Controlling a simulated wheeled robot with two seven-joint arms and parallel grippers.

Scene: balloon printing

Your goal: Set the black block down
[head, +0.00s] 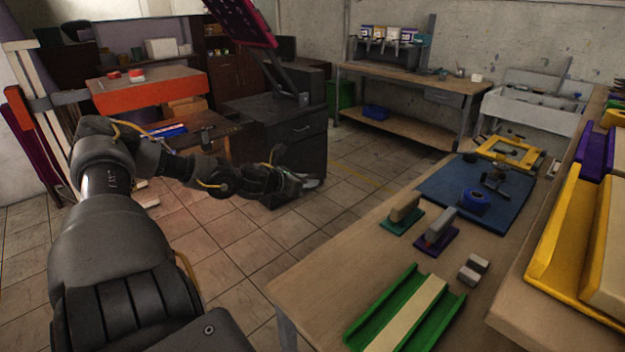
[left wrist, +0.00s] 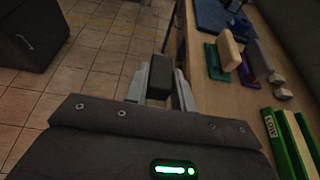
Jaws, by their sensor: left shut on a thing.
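My left gripper (head: 306,182) reaches out from the left over the tiled floor, left of the wooden table (head: 330,275) and in front of the dark cabinet. In the left wrist view the black block (left wrist: 160,78) sits between the two pale grey fingers of the left gripper (left wrist: 160,88), which are shut on it. The block is held in the air, beside the table's edge. In the head view I cannot clearly make out the block. My right gripper is not in view.
The table holds a green-based block (head: 404,213), a purple-based block (head: 437,232), small grey blocks (head: 473,268), a green tray (head: 436,310) and a blue mat (head: 440,188) with a blue roll (head: 475,201). A dark cabinet (head: 275,132) stands behind. The table's left front is bare.

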